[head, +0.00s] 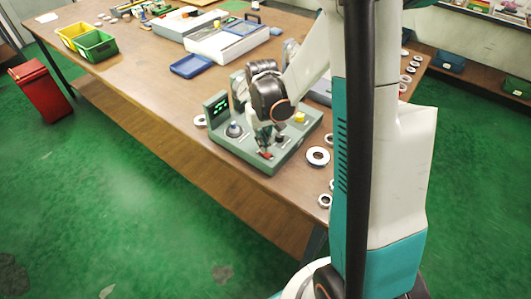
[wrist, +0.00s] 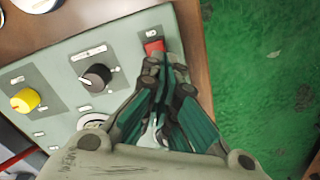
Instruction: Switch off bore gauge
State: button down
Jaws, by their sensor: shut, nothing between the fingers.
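The bore gauge (head: 228,151) is a grey-green bench unit near the table's front edge, with a raised dark display (head: 217,108) showing green marks. In the wrist view its panel (wrist: 60,92) carries a red switch (wrist: 154,46), a black knob (wrist: 96,76) and a yellow knob (wrist: 25,100). The red switch also shows in the head view (head: 265,154). My gripper (wrist: 168,66) is shut and empty, with its fingertips right at the red switch and partly covering it. I cannot tell whether they touch it.
Metal rings lie around the unit, one (head: 318,156) close to its right. A blue tray (head: 191,66) lies behind it, and yellow (head: 75,34) and green (head: 95,46) bins stand at the far left. The table's front edge is close to the unit. Green floor lies beyond.

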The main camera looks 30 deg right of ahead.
jog(key=shift+f+b, duration=0.85)
jog(key=shift+f, duration=0.2)
dwell(0.6)
jog(key=shift+r, duration=0.15)
jog(key=shift+r+p, duration=2.4)
jog(key=shift+r, duration=0.95)
